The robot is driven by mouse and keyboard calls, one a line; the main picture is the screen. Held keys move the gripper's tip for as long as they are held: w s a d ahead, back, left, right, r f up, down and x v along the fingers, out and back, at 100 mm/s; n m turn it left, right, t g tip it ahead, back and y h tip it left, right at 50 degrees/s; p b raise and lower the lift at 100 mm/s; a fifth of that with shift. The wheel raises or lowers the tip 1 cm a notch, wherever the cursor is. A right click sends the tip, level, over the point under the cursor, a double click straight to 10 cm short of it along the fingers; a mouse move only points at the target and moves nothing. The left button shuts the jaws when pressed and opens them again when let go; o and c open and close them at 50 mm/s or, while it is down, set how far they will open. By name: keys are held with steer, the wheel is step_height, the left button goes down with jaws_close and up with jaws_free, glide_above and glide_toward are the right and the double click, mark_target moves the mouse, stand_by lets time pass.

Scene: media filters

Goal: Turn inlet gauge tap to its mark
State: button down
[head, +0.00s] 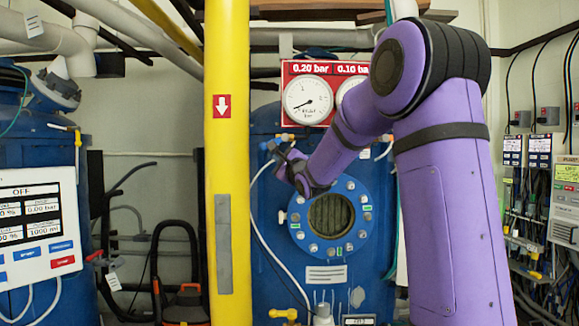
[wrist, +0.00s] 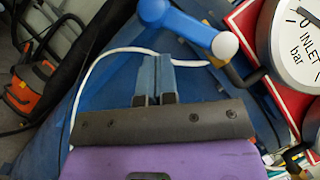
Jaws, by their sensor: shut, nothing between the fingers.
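The inlet gauge (head: 308,99) is the left dial on a red panel under the reading 0.20 bar; in the wrist view its white face (wrist: 298,45) shows INLET bar at the upper right. Its tap shows in the wrist view as a blue lever (wrist: 190,28) with a round, lighter blue hub, slanting up to the left. In the head view the tap (head: 267,145) is small, below the gauge. My gripper (wrist: 153,62) is shut and empty, its fingertips below the lever in the picture and apart from it. I cannot make out the mark.
A yellow vertical pipe (head: 228,190) stands just left of my gripper. A blue vessel (head: 270,230) with a bolted round window (head: 331,217) is behind it. A white hose (wrist: 105,55) curves past the fingers. My arm partly covers the second gauge (head: 347,97).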

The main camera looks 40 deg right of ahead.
steer(key=shift+w+a+r, duration=0.7)
steer(key=shift+a, duration=0.05)
steer(key=r+m+h, duration=0.1)
steer(key=w+a+r+m, duration=0.1)
steer(key=m, duration=0.1)
steer(key=shift+a+t+h, duration=0.25)
steer(key=shift+t+h, duration=0.15)
